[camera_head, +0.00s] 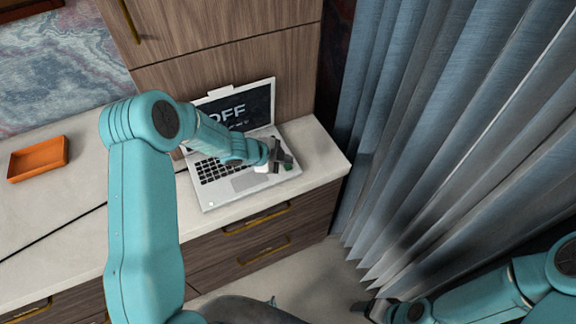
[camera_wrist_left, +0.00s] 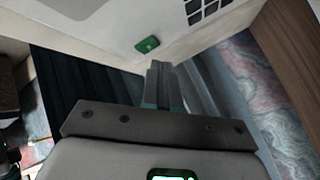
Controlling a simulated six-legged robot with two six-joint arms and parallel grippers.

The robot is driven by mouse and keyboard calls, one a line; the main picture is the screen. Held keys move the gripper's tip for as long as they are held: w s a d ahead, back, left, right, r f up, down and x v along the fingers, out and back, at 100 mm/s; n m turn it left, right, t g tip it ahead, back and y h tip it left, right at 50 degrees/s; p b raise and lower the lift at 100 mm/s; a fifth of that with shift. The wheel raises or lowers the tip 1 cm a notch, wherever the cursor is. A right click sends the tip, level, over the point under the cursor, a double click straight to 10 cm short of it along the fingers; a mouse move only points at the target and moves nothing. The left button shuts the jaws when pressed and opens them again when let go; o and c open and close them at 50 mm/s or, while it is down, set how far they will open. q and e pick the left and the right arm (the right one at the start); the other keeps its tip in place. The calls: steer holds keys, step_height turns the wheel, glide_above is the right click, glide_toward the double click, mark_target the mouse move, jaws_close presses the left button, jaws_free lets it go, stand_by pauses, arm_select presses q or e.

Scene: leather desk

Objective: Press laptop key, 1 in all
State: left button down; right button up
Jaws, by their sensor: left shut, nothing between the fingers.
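An open silver laptop (camera_head: 236,184) stands on the pale desk top, its screen (camera_head: 238,108) showing "OFF". My left gripper (camera_head: 284,161) is over the right part of the laptop in the head view. Its fingers (camera_wrist_left: 160,70) are shut and empty. My right gripper (camera_head: 370,308) is low at the right, away from the desk; its fingers are too small to read.
An orange tray (camera_head: 38,160) sits at the left of the desk top (camera_head: 60,215). Wooden drawers with brass handles (camera_head: 257,219) are below. A blue-grey curtain (camera_head: 430,130) hangs right of the desk. The desk between tray and laptop is partly hidden by my left arm.

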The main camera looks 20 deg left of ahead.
mark_target(285, 168)
arm_select(q)
steer(key=shift+f, duration=0.1)
steer(key=shift+f+b, duration=0.3)
steer(key=shift+f, duration=0.05)
steer(key=shift+f, duration=0.35)
stand_by(0.6)
stand_by(0.4)
steer(key=shift+r+p, duration=0.55)
steer(key=shift+r, duration=0.25)
step_height(285, 168, up, 5)
steer(key=p, duration=0.5)
